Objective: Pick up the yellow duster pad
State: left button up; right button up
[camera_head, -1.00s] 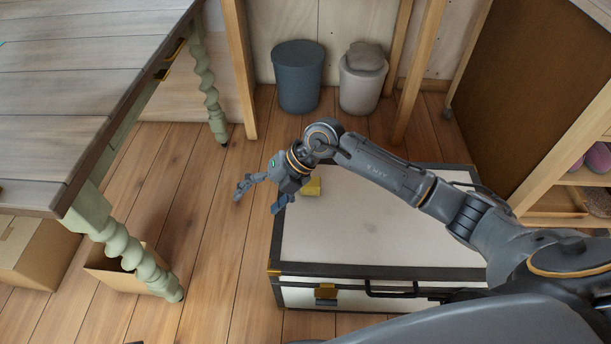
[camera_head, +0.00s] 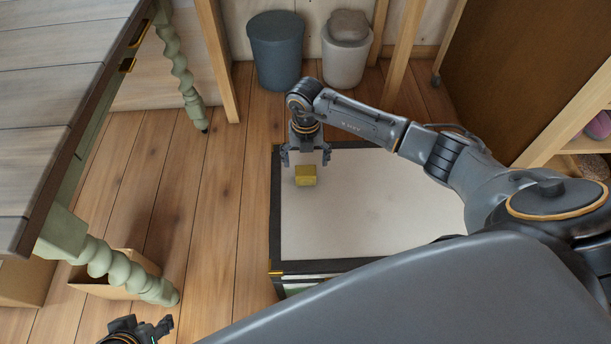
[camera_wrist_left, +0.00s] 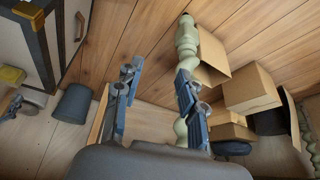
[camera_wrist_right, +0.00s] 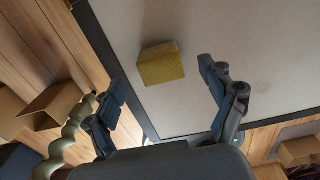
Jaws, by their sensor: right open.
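The yellow duster pad (camera_head: 306,176) is a small block lying on the pale top of a dark-edged chest (camera_head: 375,205), near its left end. In the right wrist view the pad (camera_wrist_right: 161,63) lies ahead of the fingertips, roughly between their lines. My right gripper (camera_head: 306,158) is open and empty, with its fingers spread just behind the pad in the head view. Whether they touch the pad or chest cannot be told. My left gripper (camera_head: 145,328) is at the bottom left, away from the pad; its fingers stand apart with nothing between them in the left wrist view (camera_wrist_left: 157,80).
A wooden table with turned green legs (camera_head: 125,272) stands on the left. A cardboard box (camera_head: 105,290) sits by its near leg. A blue-grey bin (camera_head: 276,55) and a pale bin (camera_head: 345,55) stand behind the chest. Plank floor lies clear between table and chest.

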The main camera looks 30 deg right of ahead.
aim_at(306, 170)
jog(key=f, duration=0.1)
jog(key=f+b, duration=0.1)
jog(key=f, duration=0.3)
jog(key=shift+s+a+f+b, duration=0.1)
jog(key=shift+s+a+b, duration=0.1)
jog(key=shift+s+b, duration=0.15)
jog(key=c, duration=1.2)
pick_arm(q)
jog(key=w+d+r+t+h, duration=0.1)
jog(key=w+d+r+t, duration=0.1)
jog(key=w, duration=0.5)
jog(key=r+t, duration=0.1)
jog(key=t, duration=0.1)
jog(key=shift+w+d+r+t, duration=0.2)
jog(key=shift+w+d+t, duration=0.1)
jog(key=shift+w, duration=0.1)
pick_arm(e)
jog(key=shift+c, duration=0.2)
